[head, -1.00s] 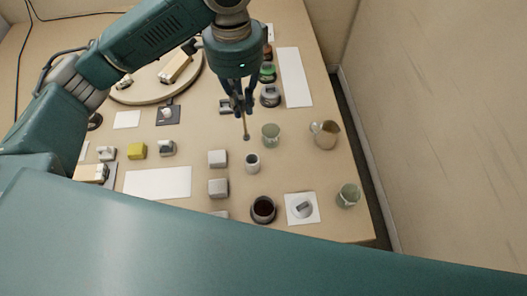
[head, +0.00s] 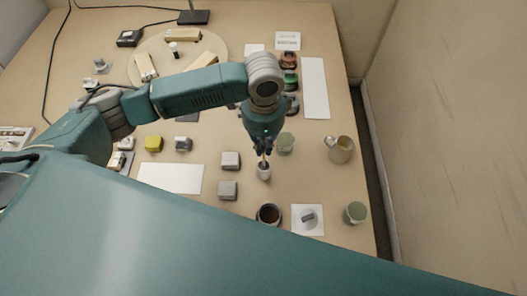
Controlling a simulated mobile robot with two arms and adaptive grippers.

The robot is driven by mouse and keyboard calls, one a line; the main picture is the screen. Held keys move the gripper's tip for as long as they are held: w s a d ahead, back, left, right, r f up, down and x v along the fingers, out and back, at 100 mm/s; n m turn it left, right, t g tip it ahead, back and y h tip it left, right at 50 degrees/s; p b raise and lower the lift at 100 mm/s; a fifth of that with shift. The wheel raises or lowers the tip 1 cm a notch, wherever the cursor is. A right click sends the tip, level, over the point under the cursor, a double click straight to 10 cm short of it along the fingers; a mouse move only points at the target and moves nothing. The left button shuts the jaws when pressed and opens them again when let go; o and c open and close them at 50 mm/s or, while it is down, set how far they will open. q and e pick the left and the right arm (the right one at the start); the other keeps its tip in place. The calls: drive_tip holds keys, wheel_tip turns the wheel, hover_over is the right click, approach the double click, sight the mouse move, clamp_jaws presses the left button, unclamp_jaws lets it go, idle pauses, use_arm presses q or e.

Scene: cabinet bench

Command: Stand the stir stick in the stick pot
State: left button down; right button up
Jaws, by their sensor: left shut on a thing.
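My left gripper (head: 263,150) points down at the middle of the bench and is shut on the thin tan stir stick (head: 264,158). The stick hangs about upright below the fingers, and its upper part is hidden by them. The stick pot (head: 264,174), a small white cup with a dark mouth, stands directly under the gripper. The stick's lower end overlaps the pot's mouth; I cannot tell how far inside it reaches. My right gripper is not in view.
A green cup (head: 286,142) stands close to the right of the gripper. Grey blocks (head: 230,160) sit left of the pot. A dark cup (head: 268,214) stands in front, a metal jug (head: 341,149) and another green cup (head: 356,212) to the right. A white sheet (head: 170,178) lies left.

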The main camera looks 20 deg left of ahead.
use_arm(q)
hover_over(264, 167)
wheel_tip(264, 167, down, 4)
drive_tip(key=shift+w+a+f, duration=0.1)
drive_tip(key=shift+w, duration=0.05)
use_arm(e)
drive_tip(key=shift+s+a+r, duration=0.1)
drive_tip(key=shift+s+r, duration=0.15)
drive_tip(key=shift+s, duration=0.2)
use_arm(q)
drive_tip(key=shift+f, duration=0.1)
drive_tip(key=c, duration=1.8)
unclamp_jaws()
drive_tip(key=shift+o, duration=0.2)
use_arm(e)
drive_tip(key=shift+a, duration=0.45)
use_arm(q)
drive_tip(key=shift+r, duration=0.2)
wheel_tip(264, 167, up, 10)
drive_tip(key=shift+r+b, duration=0.25)
drive_tip(key=shift+b, duration=0.55)
drive_tip(key=shift+r, duration=0.7)
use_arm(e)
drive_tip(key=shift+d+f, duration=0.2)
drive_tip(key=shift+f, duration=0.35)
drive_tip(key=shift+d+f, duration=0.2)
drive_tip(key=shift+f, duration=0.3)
